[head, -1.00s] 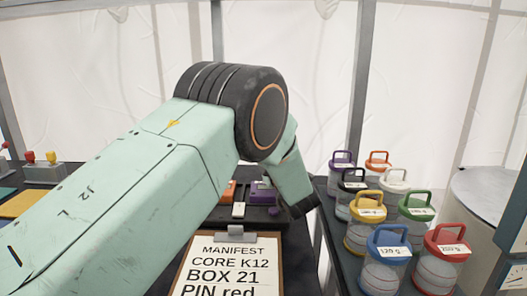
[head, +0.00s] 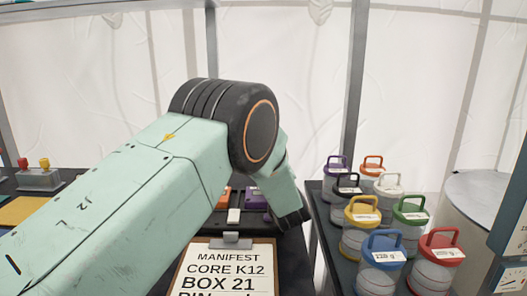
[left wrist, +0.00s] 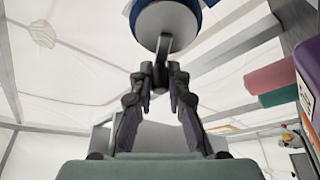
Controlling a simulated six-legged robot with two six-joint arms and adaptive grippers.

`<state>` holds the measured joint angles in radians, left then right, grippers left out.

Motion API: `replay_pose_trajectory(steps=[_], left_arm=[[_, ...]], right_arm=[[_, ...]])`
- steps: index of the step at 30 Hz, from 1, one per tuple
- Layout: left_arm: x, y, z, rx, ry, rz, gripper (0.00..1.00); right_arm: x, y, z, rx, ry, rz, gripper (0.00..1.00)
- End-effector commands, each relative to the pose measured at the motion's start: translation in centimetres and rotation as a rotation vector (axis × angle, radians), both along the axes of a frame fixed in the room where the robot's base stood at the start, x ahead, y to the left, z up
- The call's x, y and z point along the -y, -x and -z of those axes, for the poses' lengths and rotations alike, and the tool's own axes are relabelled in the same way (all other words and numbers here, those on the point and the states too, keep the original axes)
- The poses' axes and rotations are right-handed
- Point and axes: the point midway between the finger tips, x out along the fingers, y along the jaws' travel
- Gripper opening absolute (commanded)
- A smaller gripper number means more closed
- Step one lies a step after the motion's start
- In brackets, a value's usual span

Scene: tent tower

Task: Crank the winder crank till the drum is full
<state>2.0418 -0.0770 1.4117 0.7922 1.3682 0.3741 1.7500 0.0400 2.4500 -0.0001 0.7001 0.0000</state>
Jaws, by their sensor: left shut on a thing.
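My left arm crosses the head view from the left, and its end hides the winder and crank there. In the left wrist view, the fingers of my left gripper (left wrist: 161,78) are closed around a dark grey handle (left wrist: 162,48). I take this to be the winder crank's handle. It stands in front of a round pale disc (left wrist: 167,20) with a blue rim, cut off by the top edge. I cannot tell how full the drum is. My right gripper is not in view.
A manifest clipboard (head: 229,270) lies at the front. Several lidded jars stand on a dark side table at right, including a blue-lidded jar (head: 381,262) and a red-lidded jar (head: 439,265). A grey box with coloured knobs (head: 40,178) sits at far left.

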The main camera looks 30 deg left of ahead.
Motion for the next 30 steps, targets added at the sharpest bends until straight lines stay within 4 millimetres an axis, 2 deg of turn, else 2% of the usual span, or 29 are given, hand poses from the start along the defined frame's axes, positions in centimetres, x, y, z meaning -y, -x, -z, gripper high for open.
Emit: replay_pose_trajectory(steps=[6, 7, 15, 25, 30], left_arm=[[-0.1, 0.0, -0.1, 0.003, 0.002, -0.001, 0.00], [-0.1, 0.0, -0.1, 0.003, 0.002, -0.001, 0.17], [-0.1, 0.0, -0.1, 0.002, 0.002, -0.001, 0.39], [0.2, 0.2, 0.1, 0.001, 0.002, 0.000, 0.39], [1.7, 1.8, 0.6, -0.002, -0.001, 0.003, 0.39]], right_arm=[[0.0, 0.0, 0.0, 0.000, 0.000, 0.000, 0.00], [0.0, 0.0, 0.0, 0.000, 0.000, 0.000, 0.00], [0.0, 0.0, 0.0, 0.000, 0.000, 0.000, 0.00], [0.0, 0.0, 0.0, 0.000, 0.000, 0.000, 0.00], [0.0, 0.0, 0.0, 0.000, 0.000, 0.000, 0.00]])
